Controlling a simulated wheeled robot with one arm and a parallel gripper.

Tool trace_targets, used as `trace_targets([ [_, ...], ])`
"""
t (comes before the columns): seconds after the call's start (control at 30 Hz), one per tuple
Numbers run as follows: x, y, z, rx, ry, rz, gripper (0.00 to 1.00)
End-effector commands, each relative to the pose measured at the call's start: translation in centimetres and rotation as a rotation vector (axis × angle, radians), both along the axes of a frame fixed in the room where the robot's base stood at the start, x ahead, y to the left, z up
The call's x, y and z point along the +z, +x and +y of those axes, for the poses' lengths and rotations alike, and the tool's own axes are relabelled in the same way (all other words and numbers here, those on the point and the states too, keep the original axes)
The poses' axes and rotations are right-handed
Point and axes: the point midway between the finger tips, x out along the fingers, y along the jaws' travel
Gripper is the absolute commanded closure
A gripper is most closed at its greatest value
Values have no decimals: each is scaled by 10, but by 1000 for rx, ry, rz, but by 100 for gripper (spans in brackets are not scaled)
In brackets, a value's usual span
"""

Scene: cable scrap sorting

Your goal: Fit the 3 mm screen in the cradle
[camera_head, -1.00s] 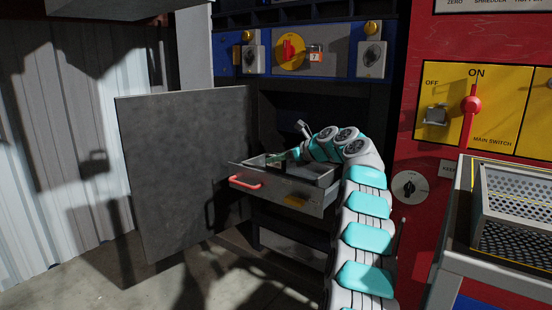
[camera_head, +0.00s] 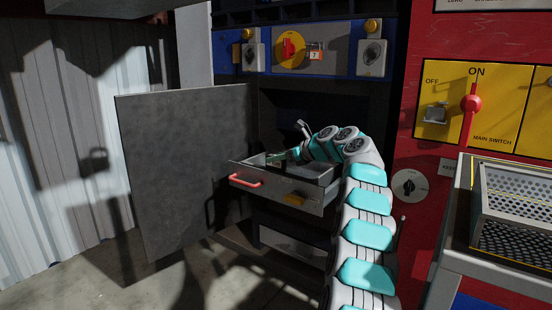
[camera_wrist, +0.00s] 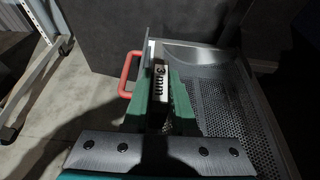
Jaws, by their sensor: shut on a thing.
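The 3 mm screen (camera_wrist: 225,95) is a grey perforated tray with a "3mm" label, seen close up in the wrist view. My gripper (camera_wrist: 160,88) has green fingers shut on the screen's labelled edge. In the head view, my gripper (camera_head: 278,158) reaches down into the pulled-out metal drawer-like cradle (camera_head: 305,197), which has a red handle (camera_head: 246,180) and a yellow patch on its front. The screen appears to lie within the cradle's walls. Whether it is fully seated cannot be told, as my fingers and arm hide part of it.
A grey door (camera_head: 185,170) stands open left of the cradle. The red main-switch panel (camera_head: 420,150) is at the right. A perforated basket (camera_head: 515,195) rests on a bench at the right edge. The floor in front is clear.

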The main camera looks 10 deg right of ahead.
Motion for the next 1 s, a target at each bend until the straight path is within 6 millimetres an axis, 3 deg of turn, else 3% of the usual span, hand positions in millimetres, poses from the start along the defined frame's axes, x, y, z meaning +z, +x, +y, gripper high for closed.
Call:
trace_targets([
  [0.87, 2, -1, -1, 0, 0, -3, 100],
  [0.9, 2, -1, -1, 0, 0, -3, 74],
  [1.0, 2, -1, -1, 0, 0, -3, 63],
])
